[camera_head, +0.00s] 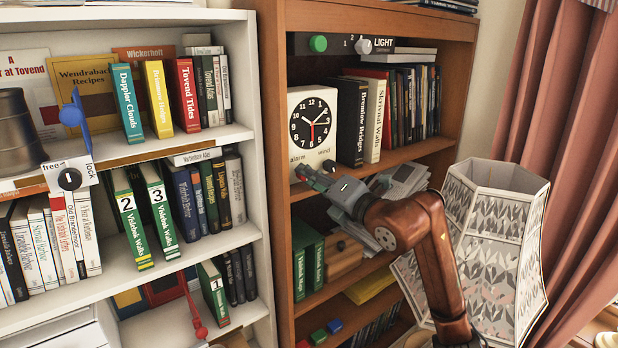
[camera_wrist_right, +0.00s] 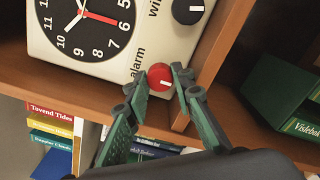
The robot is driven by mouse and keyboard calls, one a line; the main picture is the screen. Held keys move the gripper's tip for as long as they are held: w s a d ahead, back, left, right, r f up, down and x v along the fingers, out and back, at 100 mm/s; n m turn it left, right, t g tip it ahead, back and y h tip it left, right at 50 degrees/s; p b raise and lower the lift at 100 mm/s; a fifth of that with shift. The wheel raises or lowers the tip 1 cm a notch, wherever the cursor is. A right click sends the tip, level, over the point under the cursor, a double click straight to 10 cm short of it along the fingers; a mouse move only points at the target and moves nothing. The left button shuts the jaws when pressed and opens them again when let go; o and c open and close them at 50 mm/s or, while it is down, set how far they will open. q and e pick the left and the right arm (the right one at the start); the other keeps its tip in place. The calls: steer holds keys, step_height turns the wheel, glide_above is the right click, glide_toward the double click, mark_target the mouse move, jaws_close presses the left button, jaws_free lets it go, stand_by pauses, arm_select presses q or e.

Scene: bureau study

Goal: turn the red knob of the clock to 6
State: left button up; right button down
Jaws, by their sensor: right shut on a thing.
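The white clock (camera_head: 333,105) with a black dial and a red hand stands on the brown bookcase's shelf. It fills the upper part of the right wrist view (camera_wrist_right: 125,72), tilted by the camera angle. Its red knob (camera_wrist_right: 160,77), marked with a short white line, sits at the lower corner beside the word "alarm". My right gripper (camera_head: 309,177) reaches the clock's lower left front from the right. In the right wrist view its green-padded fingers (camera_wrist_right: 160,84) are shut on the red knob, one on each side. In the head view the gripper hides the knob. My left gripper is not in view.
A black knob (camera_wrist_right: 188,10) sits on the clock beside the red one. A black book (camera_head: 351,121) stands right of the clock. Below are grey items (camera_head: 402,180) and green books (camera_head: 307,260). A large patterned lampshade (camera_head: 495,240) stands right, close to my right arm.

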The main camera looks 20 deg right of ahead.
stand_by(0.5)
steer(key=c, duration=1.7)
jaws_free()
steer(key=shift+o, duration=0.2)
steer(key=shift+f, duration=0.1)
steer(key=shift+s, duration=0.15)
steer(key=v, duration=0.8)
